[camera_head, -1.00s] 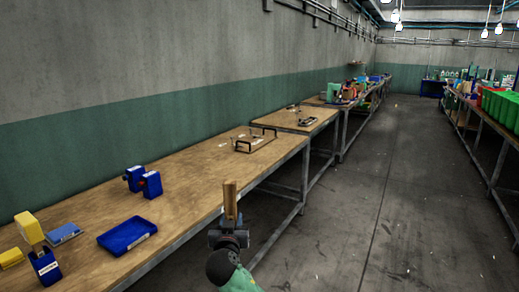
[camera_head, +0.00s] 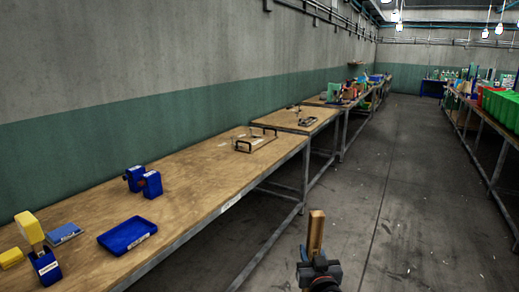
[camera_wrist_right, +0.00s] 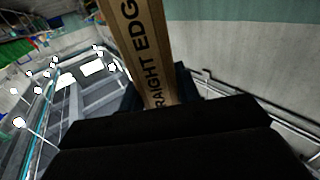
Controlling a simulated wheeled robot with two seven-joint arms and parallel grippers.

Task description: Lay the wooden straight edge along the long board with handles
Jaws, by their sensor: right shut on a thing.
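The wooden straight edge (camera_head: 316,232) stands roughly upright in my right gripper (camera_head: 318,262), which is shut on its lower part. They are over the floor, to the right of the bench's front edge. In the right wrist view the straight edge (camera_wrist_right: 143,50) rises from between the dark fingers, with "STRAIGHT EDGE" lettering partly visible. The long board with handles (camera_head: 255,142) appears to be the flat piece with dark handles lying farther along the wooden bench (camera_head: 190,190). My left gripper is not in view.
A blue tray (camera_head: 127,235), a blue flat box (camera_head: 64,234), blue holders (camera_head: 150,184) and yellow-topped items (camera_head: 30,228) occupy the near bench. Bare tabletop lies between them and the board. A second table (camera_head: 310,117) stands beyond. The floor aisle (camera_head: 400,200) is clear.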

